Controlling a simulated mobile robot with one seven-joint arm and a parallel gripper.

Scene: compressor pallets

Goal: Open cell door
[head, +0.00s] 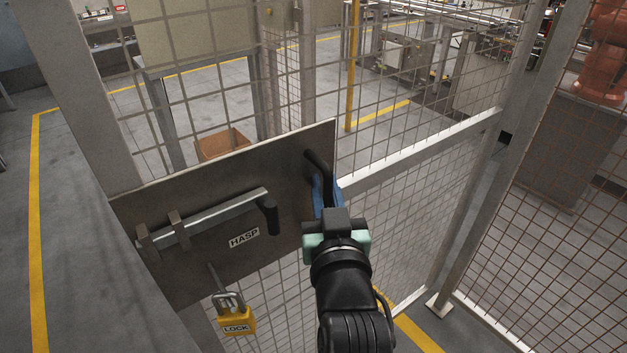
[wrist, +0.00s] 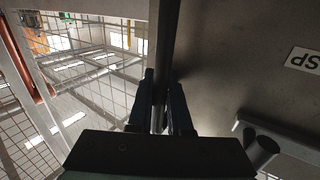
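The cell door is a wire-mesh panel with a grey metal plate (head: 215,200) on it. A black upright handle (head: 317,162) stands near the plate's right edge. My gripper (head: 323,195) has its blue fingers around the handle. In the wrist view, my gripper's fingers (wrist: 160,110) lie close on both sides of the handle bar (wrist: 167,45) and look shut on it. A sliding bolt (head: 215,217) with a black knob runs through two brackets above the HASP label (head: 244,237). A yellow padlock (head: 236,318) hangs below the plate.
A grey post (head: 75,85) stands left of the plate, another post (head: 490,150) to the right. Mesh fencing fills the right side, with an orange robot (head: 603,55) behind it. A brown box (head: 222,143) is seen through the mesh. Yellow lines mark the floor.

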